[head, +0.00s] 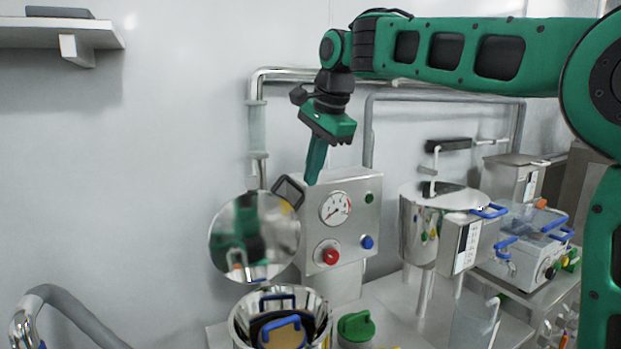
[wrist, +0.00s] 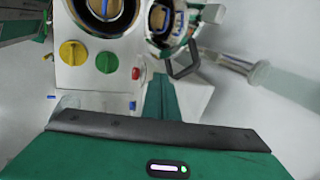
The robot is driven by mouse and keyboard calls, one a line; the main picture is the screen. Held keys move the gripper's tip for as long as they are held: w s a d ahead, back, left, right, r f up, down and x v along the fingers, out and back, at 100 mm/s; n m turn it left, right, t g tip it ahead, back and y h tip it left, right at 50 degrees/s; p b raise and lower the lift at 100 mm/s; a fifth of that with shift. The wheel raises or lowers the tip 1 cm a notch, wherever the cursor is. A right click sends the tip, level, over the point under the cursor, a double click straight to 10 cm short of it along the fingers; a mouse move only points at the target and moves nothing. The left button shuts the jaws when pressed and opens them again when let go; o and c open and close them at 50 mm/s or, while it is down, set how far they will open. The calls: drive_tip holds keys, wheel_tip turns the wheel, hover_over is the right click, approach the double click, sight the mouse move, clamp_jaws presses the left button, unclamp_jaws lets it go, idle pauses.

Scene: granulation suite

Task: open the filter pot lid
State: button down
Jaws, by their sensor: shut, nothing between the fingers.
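The filter pot (head: 237,325) is a shiny steel vessel at the bottom of the head view, with a blue-handled item inside its mouth. Its round mirror-like lid (head: 240,262) stands raised on edge behind the mouth, so the pot is open. A dark square loop handle (head: 289,191) sticks out at the lid's upper right. The loop also shows in the wrist view (wrist: 184,60). My gripper (head: 314,179) points down, shut and empty, just above and right of the loop. In the wrist view my green fingers (wrist: 160,85) are together beside the loop, apparently apart from it.
A control box (head: 367,205) with a gauge and red knob stands right behind the pot. A steel pipe (head: 256,165) runs up the wall. A green knob (head: 356,327) sits beside the pot. A second steel vessel (head: 416,235) and a blue-handled unit stand farther right.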

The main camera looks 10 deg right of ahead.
wheel_tip(320, 180, up, 10)
drive_tip(key=s+d+f+n+g+h, duration=0.1)
drive_tip(key=s+d+f+n, duration=0.1)
drive_tip(key=s+d+f, duration=0.75)
drive_tip(key=s+d+f+n+g+h, duration=0.1)
drive_tip(key=s+d+f, duration=0.5)
drive_tip(key=d+f, duration=0.6)
drive_tip(key=s+d+f+n+g, duration=0.1)
drive_tip(key=s+d+f, duration=0.3)
drive_tip(key=s+f, duration=0.4)
drive_tip(key=s+d+f+n, duration=0.2)
drive_tip(key=s+d+f, duration=0.3)
drive_tip(key=s, duration=0.9)
wheel_tip(320, 180, down, 3)
drive_tip(key=shift+s+g, duration=0.15)
drive_tip(key=shift+g, duration=0.25)
drive_tip(key=shift+a, duration=0.15)
